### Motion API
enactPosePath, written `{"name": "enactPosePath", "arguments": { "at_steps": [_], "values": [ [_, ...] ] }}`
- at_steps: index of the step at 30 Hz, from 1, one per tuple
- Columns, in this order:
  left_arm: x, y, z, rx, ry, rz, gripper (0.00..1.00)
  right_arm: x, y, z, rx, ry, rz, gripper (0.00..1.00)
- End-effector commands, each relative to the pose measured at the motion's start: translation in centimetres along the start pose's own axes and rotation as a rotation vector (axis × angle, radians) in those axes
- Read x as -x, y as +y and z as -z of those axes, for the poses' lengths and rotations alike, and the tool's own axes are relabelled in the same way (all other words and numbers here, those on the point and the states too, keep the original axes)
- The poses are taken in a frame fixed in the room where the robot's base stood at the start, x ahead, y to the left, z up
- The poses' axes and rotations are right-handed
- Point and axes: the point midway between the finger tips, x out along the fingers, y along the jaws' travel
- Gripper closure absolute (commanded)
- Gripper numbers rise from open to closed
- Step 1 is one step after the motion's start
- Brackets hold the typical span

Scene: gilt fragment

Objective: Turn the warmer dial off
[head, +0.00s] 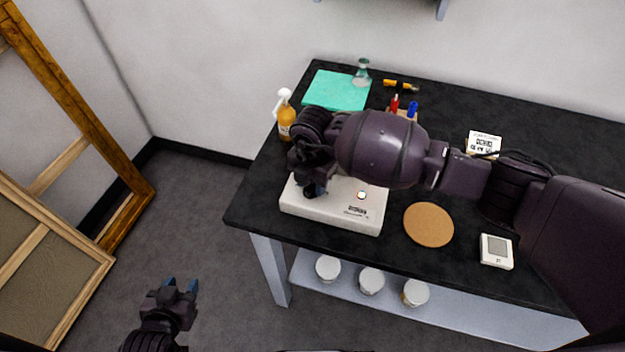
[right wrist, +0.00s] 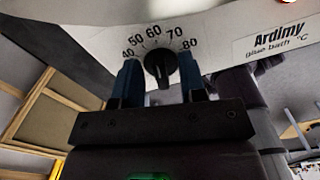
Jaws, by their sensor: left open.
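The warmer (head: 335,218) is a flat white box near the table's front left corner, with a small lit indicator (head: 361,195) on top. In the right wrist view its panel carries a black dial (right wrist: 160,67) with marks from 40 to 80 and an "Ardimy glue bath °C" label (right wrist: 284,36). The dial's pointer appears to be near 60. My right gripper (right wrist: 160,82) is open, with one blue finger on each side of the dial and a gap to it. In the head view, my right arm hides the dial. My left gripper (head: 180,287) is open and empty over the floor.
On the black table (head: 465,225) are a cork disc (head: 428,224), a small white device (head: 496,251), a spray bottle (head: 286,117), a teal mat (head: 335,90) and a flask (head: 362,72). White-lidded jars (head: 371,281) stand on the lower shelf. Wooden frames (head: 75,150) lean at left.

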Motion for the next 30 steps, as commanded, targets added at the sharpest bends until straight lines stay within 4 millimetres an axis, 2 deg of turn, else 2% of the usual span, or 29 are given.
{"name": "enactPosePath", "arguments": {
  "at_steps": [1,8,20,30],
  "values": [
    [0.0,0.0,0.0,0.000,0.000,0.000,0.57,0.0,0.0,0.0,0.000,0.000,0.000,0.66],
    [0.0,0.0,0.0,0.000,0.000,0.000,0.57,0.0,0.0,0.0,0.000,0.001,0.000,1.00],
    [-0.2,0.0,-0.3,0.000,0.001,0.000,0.57,0.0,0.1,0.0,0.051,0.001,-0.001,1.00],
    [-1.2,0.2,-1.3,0.000,0.008,-0.001,0.57,-0.2,0.2,0.0,0.291,-0.001,-0.001,1.00]
  ]
}}
